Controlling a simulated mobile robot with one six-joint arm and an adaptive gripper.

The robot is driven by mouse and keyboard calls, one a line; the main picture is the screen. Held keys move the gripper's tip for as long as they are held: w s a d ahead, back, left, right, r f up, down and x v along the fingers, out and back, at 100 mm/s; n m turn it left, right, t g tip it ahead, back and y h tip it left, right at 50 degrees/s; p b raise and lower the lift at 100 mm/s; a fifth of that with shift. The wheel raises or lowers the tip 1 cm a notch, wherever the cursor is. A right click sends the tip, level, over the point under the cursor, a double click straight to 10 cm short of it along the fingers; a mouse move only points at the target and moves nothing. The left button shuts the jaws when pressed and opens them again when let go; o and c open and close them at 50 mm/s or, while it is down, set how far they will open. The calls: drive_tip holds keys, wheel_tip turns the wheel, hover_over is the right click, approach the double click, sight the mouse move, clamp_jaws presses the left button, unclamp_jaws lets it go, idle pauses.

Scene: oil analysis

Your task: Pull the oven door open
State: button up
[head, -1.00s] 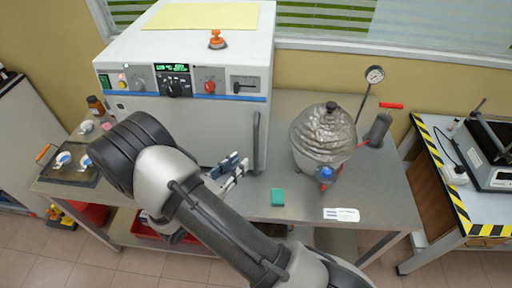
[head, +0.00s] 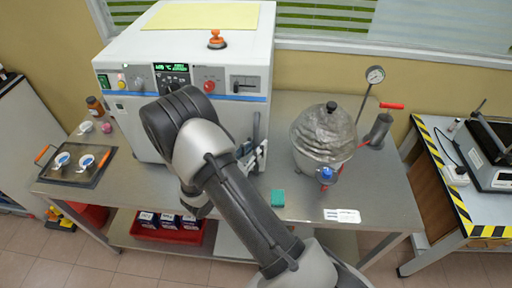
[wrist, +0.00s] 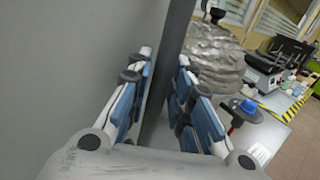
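The oven (head: 180,55) is a large white box on the bench, with its control panel above a plain grey-white door (head: 125,125). The dark vertical door handle (head: 256,127) is on the right side of the door. The door looks closed. My gripper (head: 252,155) is at the lower part of the handle. In the wrist view the grey handle bar (wrist: 167,75) stands between the two blue-padded fingers of my gripper (wrist: 165,75). The fingers are open around the bar, with gaps visible beside it. My arm hides the lower middle of the door.
A foil-covered vessel (head: 323,137) stands right of the oven, near a pressure gauge (head: 375,75). A teal block (head: 278,197) lies on the bench (head: 235,205). A tray with white cups (head: 75,180) is at the left. Bench space in front is partly clear.

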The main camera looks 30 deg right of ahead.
clamp_jaws()
drive_tip(key=shift+s+a, duration=0.1)
idle(0.3)
